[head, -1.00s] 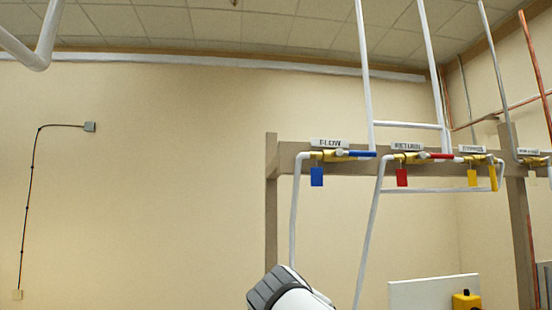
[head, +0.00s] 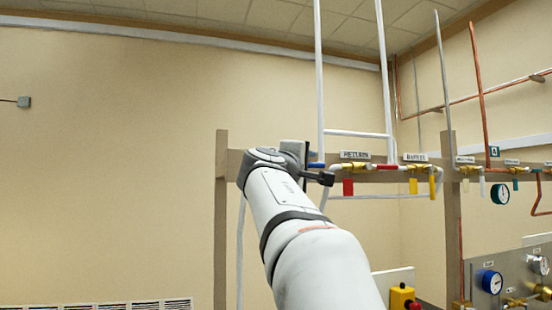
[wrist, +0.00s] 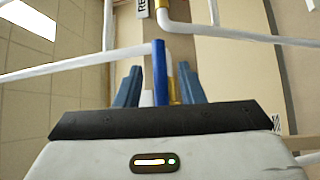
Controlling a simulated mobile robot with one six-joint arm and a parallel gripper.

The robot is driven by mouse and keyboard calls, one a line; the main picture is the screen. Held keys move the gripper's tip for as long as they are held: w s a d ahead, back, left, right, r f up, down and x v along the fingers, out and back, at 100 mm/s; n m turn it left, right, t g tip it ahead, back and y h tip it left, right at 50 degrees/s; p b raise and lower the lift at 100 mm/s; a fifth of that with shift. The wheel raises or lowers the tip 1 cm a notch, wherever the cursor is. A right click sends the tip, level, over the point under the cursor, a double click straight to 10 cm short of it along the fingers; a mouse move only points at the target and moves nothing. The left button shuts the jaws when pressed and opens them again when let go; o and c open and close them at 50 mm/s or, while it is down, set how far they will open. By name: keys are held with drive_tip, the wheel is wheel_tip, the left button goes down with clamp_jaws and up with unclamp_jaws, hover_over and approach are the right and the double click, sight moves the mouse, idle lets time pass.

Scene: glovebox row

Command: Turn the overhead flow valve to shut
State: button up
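The flow valve's blue lever (wrist: 160,72) stands between my two fingers in the wrist view, with a gap on each side. My gripper (wrist: 158,78) is open there, its blue-grey fingers apart; whether anything touches the lever's depth I cannot tell. In the head view only the tip of the blue lever (head: 316,165) shows. My arm and wrist hide the flow valve's body, label and blue tag. Brass (wrist: 172,85) shows just behind the lever in the wrist view.
The return valve's red lever (head: 387,167) and red tag (head: 348,187) are close to the right. A yellow tag (head: 413,186) hangs farther right. A gauge panel (head: 510,275) stands at the right.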

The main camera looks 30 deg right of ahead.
drive_tip(key=shift+w+d+r, duration=0.1)
drive_tip(key=shift+w+d, duration=0.2)
drive_tip(key=shift+d, duration=0.2)
clamp_jaws()
idle(0.3)
